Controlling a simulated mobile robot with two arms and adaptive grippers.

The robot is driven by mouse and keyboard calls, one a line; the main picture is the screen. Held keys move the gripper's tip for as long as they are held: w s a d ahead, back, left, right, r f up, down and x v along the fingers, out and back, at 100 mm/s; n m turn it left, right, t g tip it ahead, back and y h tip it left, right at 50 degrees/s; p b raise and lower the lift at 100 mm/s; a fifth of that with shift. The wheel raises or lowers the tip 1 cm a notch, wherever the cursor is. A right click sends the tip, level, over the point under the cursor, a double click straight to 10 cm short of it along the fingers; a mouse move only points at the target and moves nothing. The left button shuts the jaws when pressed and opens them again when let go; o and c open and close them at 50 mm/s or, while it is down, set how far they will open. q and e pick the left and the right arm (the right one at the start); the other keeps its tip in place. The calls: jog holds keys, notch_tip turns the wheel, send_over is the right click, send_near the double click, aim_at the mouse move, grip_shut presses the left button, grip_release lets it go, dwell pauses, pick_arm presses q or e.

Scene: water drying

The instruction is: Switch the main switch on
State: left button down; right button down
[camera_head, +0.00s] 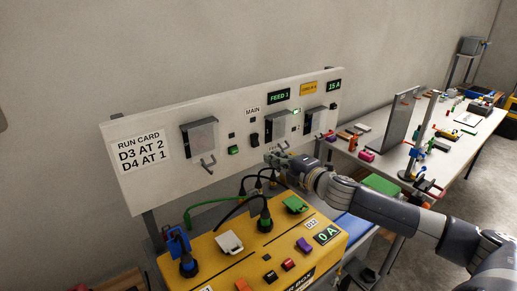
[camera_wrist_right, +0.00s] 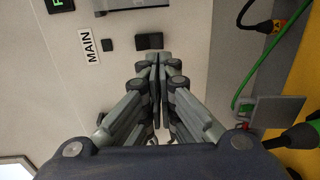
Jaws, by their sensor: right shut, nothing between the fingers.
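The white panel (camera_head: 160,180) carries a MAIN label (camera_head: 252,110), with a small dark square and a black main switch (camera_head: 254,139) below it. In the right wrist view the MAIN label (camera_wrist_right: 91,46) and the black switch (camera_wrist_right: 149,41) show close ahead. My right gripper (camera_head: 273,156) is shut and empty, just below and to the right of the switch in the head view. In the wrist view its fingertips (camera_wrist_right: 157,58) lie beside the switch's edge; whether they touch it I cannot tell. The switch's position cannot be read. My left gripper is out of view.
A FEED 1 display (camera_head: 279,97) and a 15 A display (camera_head: 334,86) are lit on the panel. Grey covered boxes (camera_head: 200,135) and hooks stick out from it. Below stands a yellow box (camera_head: 225,268) with cables, plugs and a 0 A display (camera_head: 327,235). A cluttered table (camera_head: 383,163) stands at right.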

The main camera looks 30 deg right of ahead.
aim_at(256, 141)
jog(key=shift+w+a+f+p, duration=0.15)
jog(key=shift+w+p, duration=0.4)
jog(key=shift+w, duration=0.8)
jog(key=shift+w+a+f+p, duration=0.15)
jog(key=shift+w+p, duration=0.35)
jog(key=shift+w, duration=0.8)
jog(key=shift+w+a+f+p, duration=0.15)
jog(key=shift+w+p, duration=0.4)
jog(key=shift+w, duration=0.8)
jog(key=shift+f, duration=0.1)
jog(key=shift+f+b, duration=0.15)
jog(key=shift+b, duration=0.3)
jog(key=shift+w+f+t+b, duration=0.2)
jog(key=shift+w+t+b, duration=0.1)
jog(key=shift+b, duration=0.8)
jog(key=shift+r+p, duration=0.35)
jog(key=shift+p, duration=0.1)
jog(key=shift+s+d+f, duration=0.1)
jog(key=shift+s, duration=0.05)
